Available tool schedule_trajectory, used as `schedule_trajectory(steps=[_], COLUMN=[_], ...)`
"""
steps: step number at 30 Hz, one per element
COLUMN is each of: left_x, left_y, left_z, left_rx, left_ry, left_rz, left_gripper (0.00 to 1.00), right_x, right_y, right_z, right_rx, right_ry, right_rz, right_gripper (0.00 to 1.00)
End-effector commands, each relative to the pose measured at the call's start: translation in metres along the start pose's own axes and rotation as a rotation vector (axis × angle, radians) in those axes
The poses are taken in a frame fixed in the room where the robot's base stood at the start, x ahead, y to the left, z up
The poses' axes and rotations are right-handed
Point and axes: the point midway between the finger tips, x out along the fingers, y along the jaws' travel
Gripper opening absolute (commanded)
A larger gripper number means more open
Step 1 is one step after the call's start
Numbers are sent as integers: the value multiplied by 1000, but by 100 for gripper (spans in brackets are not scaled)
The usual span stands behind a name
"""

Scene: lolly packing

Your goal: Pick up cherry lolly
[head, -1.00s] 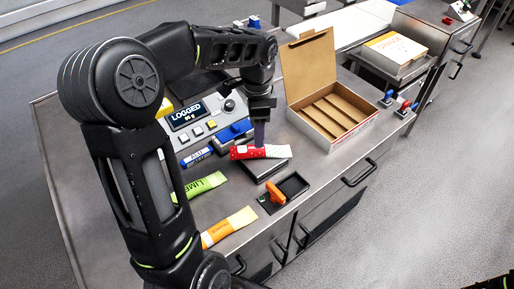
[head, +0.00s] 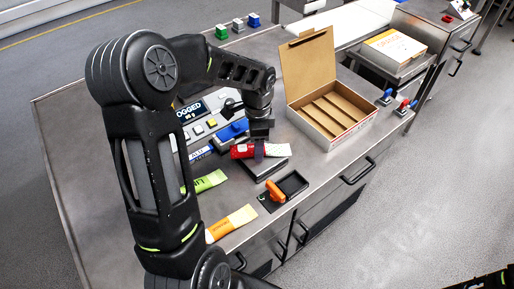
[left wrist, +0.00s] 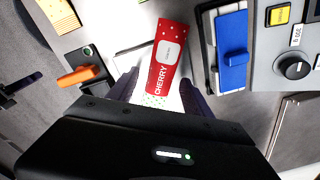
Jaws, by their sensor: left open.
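The cherry lolly (head: 241,152) is a red packet with white dots and a pale end, lying flat on the small weighing plate (head: 262,169). It also shows in the left wrist view (left wrist: 171,55), label up. My left gripper (head: 259,151) is directly over the lolly. In the left wrist view my left gripper (left wrist: 160,92) is open, with one dark finger on each side of the packet near its pale end. Whether the fingers touch it I cannot tell. My right gripper is not in view.
An open carton (head: 334,130) with empty lanes stands to the right. An orange-handled switch (head: 276,193) is in front. The console (head: 205,128) stands behind.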

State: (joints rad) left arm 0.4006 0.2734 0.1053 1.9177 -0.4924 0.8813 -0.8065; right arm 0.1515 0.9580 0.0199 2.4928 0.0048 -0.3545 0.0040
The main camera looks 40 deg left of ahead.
Motion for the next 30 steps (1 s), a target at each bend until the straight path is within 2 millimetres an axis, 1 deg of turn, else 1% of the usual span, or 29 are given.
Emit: schedule_trajectory(steps=[4, 20, 30], left_x=[6, 6, 6], left_y=[0, 0, 0], left_z=[0, 0, 0], left_rx=[0, 0, 0], left_ry=[0, 0, 0], left_rz=[0, -1, -1], left_gripper=[59, 59, 31], right_x=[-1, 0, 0], right_y=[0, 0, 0], right_z=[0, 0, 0], right_rx=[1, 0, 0], right_ry=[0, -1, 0], right_rz=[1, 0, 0], right_gripper=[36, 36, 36])
